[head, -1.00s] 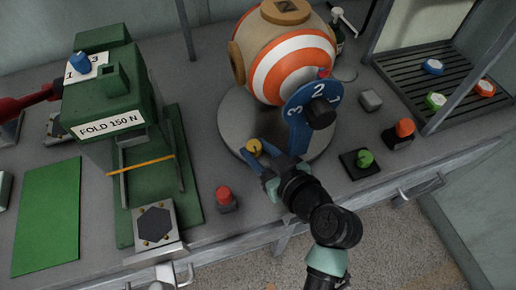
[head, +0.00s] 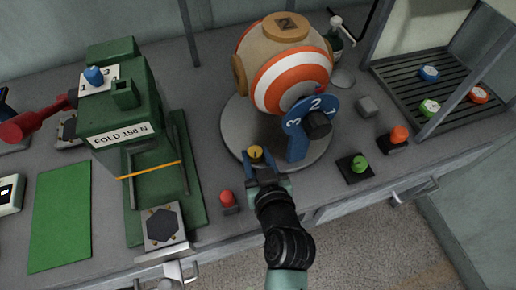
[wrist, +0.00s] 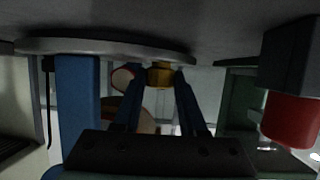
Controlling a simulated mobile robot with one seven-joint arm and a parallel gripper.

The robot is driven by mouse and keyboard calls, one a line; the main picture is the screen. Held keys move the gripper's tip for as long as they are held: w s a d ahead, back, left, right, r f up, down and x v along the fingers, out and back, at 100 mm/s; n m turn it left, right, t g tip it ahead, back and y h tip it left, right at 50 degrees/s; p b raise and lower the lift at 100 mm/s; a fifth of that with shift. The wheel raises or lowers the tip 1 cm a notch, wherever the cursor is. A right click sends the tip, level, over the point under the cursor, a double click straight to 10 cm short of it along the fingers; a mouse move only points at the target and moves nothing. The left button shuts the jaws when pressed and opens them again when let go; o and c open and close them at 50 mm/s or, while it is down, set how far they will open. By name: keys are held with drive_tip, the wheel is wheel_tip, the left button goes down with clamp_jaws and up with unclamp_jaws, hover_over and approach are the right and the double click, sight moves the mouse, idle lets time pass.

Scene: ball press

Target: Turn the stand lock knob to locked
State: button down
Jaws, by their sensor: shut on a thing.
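The stand lock knob (head: 255,152) is a small yellow knob with a dark mark on top. It sits at the front edge of the grey round stand base (head: 232,128), which carries the orange-and-white striped ball (head: 290,78). My gripper (head: 257,163) is at the knob from the front, with its blue fingers on either side. In the wrist view the knob (wrist: 160,75) shows between the two fingertips, and the gripper is shut on it. The dark mark runs roughly front to back; no locked or unlocked label is readable.
A blue numbered plate with a black knob (head: 318,124) stands close right of my gripper. A red button (head: 228,200) is close to the left, and a green one (head: 359,164) is to the right. The green press (head: 125,120) stands farther left.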

drive_tip(key=shift+a+r+m+h+p, duration=0.15)
drive_tip(key=shift+m+h+p, duration=0.8)
drive_tip(key=shift+p, duration=1.05)
drive_tip(key=shift+f+m+h+p, duration=0.2)
drive_tip(key=shift+m+h+p, duration=0.05)
drive_tip(key=shift+h+p, duration=0.2)
drive_tip(key=shift+c, duration=2.3)
unclamp_jaws()
drive_tip(key=v, duration=1.3)
drive_tip(key=shift+s+f, duration=0.1)
drive_tip(key=shift+f, duration=0.05)
